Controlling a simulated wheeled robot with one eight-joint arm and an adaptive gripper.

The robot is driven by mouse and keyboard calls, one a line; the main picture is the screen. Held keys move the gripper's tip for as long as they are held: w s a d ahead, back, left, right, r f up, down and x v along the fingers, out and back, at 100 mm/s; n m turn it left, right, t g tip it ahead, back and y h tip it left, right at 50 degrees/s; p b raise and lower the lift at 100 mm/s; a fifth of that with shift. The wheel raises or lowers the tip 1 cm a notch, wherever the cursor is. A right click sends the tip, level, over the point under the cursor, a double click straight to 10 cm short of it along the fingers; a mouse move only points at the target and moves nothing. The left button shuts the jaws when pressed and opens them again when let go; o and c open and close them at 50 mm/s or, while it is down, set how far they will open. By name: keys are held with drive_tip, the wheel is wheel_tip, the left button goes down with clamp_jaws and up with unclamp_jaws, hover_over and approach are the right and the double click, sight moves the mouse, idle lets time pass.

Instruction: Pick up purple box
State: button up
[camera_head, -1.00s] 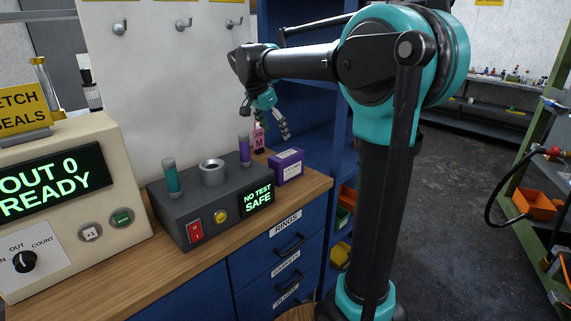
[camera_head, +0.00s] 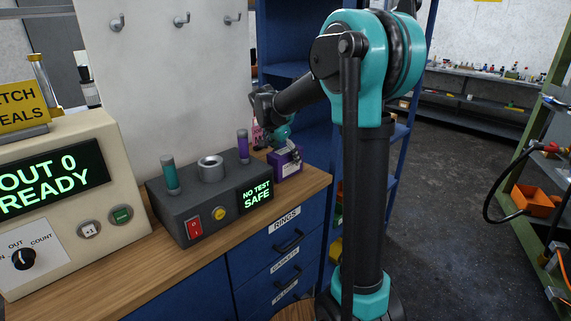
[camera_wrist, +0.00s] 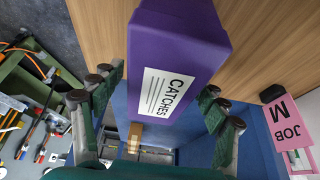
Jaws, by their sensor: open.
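The purple box (camera_head: 284,164) stands on the wooden counter, right of the dark grey test unit, near the counter's right end. In the wrist view the purple box (camera_wrist: 180,35) has a white label reading CATCHES. My gripper (camera_head: 290,148) is at the box in the head view and hides part of its top. In the wrist view my gripper (camera_wrist: 162,95) is open, with one finger pair on each side of the labelled face. I cannot tell whether any finger touches the box.
A pink JOB M tag (camera_wrist: 288,128) on a dark base stands close to the fingers in the wrist view. The grey test unit (camera_head: 195,215) with a purple cylinder (camera_head: 243,147) is just left of the box. Bare counter (camera_head: 312,181) lies to the right.

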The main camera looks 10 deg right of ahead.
drive_tip(key=shift+x, duration=0.95)
drive_tip(key=shift+f, duration=0.25)
drive_tip(key=shift+c, duration=0.5)
drive_tip(key=c, duration=1.6)
